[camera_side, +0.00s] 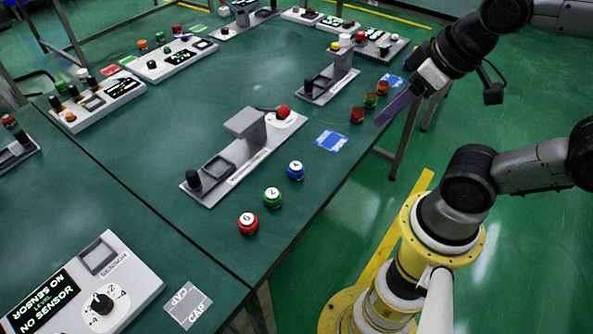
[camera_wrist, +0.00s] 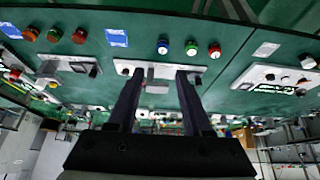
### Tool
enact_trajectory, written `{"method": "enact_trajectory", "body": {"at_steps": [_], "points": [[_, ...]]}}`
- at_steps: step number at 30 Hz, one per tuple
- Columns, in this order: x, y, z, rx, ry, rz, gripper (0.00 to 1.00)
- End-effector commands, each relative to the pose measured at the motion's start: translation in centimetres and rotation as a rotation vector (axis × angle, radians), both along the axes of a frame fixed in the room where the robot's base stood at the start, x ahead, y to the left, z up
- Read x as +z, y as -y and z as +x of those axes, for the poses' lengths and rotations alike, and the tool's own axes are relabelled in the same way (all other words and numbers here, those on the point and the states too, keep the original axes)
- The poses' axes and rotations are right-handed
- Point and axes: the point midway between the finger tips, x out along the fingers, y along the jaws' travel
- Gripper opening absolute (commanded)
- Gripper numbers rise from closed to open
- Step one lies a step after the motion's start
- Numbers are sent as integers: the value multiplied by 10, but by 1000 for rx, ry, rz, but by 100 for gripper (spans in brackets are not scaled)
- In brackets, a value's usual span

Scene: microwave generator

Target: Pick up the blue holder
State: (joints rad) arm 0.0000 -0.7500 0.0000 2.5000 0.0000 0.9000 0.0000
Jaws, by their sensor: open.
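The blue holder (camera_side: 295,170) is a small round blue piece with a white numbered top. It stands upright on the green table, at the end of a row with a green holder (camera_side: 272,197) and a red holder (camera_side: 248,222). My gripper (camera_side: 380,121) is raised at the right, beyond the table's edge and well apart from the blue holder. In the wrist view the gripper (camera_wrist: 155,73) shows two dark fingers spread apart with nothing held. The blue holder (camera_wrist: 163,46) shows there beyond the fingertips.
A grey station (camera_side: 232,165) with a red-knobbed lever stands behind the holders. A blue card (camera_side: 331,140) lies flat nearby. Several more holders (camera_side: 370,101) and another station (camera_side: 328,85) stand farther back. The table (camera_side: 310,205) is bare right of the blue holder.

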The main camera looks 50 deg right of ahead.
Motion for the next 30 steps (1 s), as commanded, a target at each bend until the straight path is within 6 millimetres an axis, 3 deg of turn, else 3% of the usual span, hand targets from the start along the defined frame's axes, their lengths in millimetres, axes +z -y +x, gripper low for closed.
{"method": "enact_trajectory", "body": {"at_steps": [1,7,16,20,23,26,30], "points": [[0,0,0,0,0,0,54],[0,0,0,0,0,0,87],[0,0,0,-11,0,6,87],[2,0,1,-114,5,61,87],[14,0,11,-275,31,153,87],[24,0,33,-479,12,261,87],[23,-2,78,-777,-61,388,87]]}}
